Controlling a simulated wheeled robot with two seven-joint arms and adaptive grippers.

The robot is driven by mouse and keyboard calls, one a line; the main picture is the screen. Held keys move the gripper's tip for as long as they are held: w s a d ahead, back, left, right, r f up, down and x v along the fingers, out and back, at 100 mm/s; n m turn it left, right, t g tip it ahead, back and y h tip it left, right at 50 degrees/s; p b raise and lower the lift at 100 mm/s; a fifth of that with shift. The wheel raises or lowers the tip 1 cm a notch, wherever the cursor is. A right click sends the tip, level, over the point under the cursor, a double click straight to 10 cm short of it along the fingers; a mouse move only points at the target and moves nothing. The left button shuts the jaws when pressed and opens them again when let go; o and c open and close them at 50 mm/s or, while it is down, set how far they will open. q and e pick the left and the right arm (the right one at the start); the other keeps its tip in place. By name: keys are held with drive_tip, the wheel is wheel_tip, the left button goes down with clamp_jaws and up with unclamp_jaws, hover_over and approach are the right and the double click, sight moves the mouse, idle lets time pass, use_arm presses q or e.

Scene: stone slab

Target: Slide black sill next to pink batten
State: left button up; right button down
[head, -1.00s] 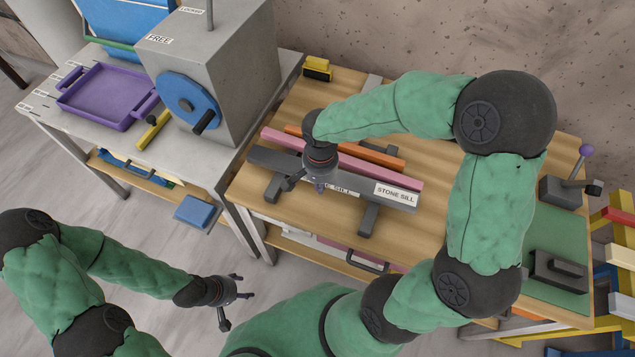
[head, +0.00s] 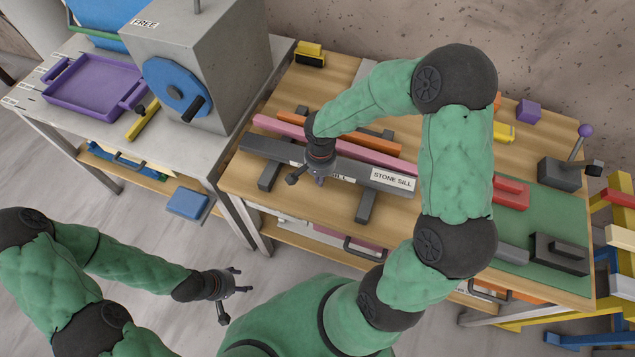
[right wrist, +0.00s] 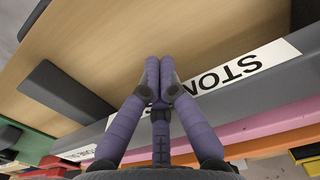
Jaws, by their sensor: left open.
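The black sill (head: 285,154), a long dark bar labelled STONE SILL, lies on two dark rails on the wooden bench. The pink batten (head: 278,126) runs along its far side, roughly parallel; I cannot tell whether they touch. In the right wrist view the sill (right wrist: 278,80) and pink batten (right wrist: 275,122) run close together. My right gripper (head: 319,180) is over the middle of the sill, pointing down. Its fingers (right wrist: 160,62) are drawn together at the tips and hide part of the sill; contact is unclear. My left gripper (head: 242,282) is open and empty, away from the bench.
An orange bar (head: 380,131) lies behind the pink batten. Dark rails (head: 366,206) stick out in front of the sill. A green mat (head: 560,228) with a black block (head: 560,254) is at the right. A grey machine (head: 230,70) stands left. Bare wood lies in front.

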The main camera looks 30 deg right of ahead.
idle(0.3)
drive_tip(key=shift+w+d, duration=0.9)
drive_tip(key=shift+d, duration=0.1)
use_arm(q)
drive_tip(key=shift+f, duration=0.2)
